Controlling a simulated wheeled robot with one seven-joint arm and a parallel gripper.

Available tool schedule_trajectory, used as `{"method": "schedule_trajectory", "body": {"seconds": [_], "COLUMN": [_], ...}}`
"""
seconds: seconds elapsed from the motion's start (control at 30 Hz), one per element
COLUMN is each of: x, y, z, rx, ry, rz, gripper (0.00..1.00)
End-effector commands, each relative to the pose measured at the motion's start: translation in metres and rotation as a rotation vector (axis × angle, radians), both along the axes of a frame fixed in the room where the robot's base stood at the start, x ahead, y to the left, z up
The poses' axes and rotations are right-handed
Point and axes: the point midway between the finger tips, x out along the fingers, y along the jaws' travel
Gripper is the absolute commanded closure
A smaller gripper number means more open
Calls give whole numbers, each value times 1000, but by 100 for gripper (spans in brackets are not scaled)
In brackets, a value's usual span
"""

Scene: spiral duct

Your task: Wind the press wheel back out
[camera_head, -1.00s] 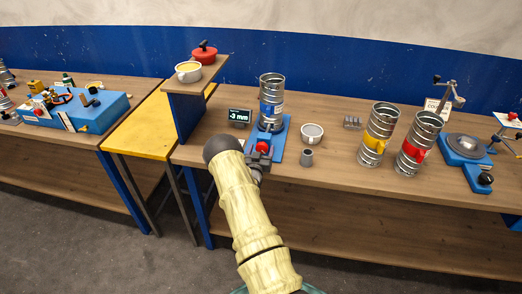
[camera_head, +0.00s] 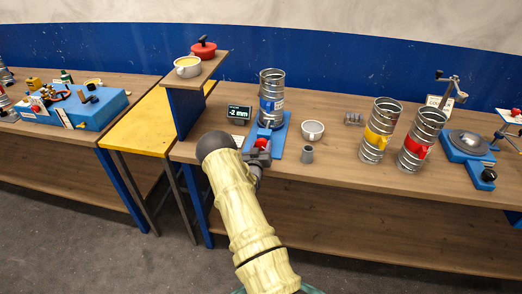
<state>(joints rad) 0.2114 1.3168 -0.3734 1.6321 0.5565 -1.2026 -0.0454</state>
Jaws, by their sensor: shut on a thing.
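The press has a blue base (camera_head: 281,137) on the wooden bench, with a ribbed metal duct piece (camera_head: 271,84) with a blue band standing upright on it. A red part (camera_head: 262,143), likely of the press wheel, shows at the front of the base. My gripper (camera_head: 257,158) is at this front end, shut on the wheel, but my yellowish arm and its dark joint hide most of the grip. The small display (camera_head: 239,112) left of the press reads -2 mm.
Right of the press are a white bowl (camera_head: 312,131) and a small grey cup (camera_head: 307,154). Further right stand duct pieces with yellow (camera_head: 377,138) and red (camera_head: 412,147) bands. A raised wooden shelf (camera_head: 206,77) with a red-lidded pot (camera_head: 203,49) stands to the left.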

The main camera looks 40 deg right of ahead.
Motion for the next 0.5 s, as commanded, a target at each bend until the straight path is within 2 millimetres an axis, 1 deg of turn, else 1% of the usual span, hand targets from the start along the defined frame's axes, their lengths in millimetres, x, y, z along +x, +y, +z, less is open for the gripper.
{"method": "schedule_trajectory", "body": {"seconds": [0.03, 0.5], "x": [1, 2], "y": [1, 2], "z": [-5, -4], "rx": [-23, -251], "ry": [23, 290], "rz": [3, 2], "gripper": [75, 75]}}
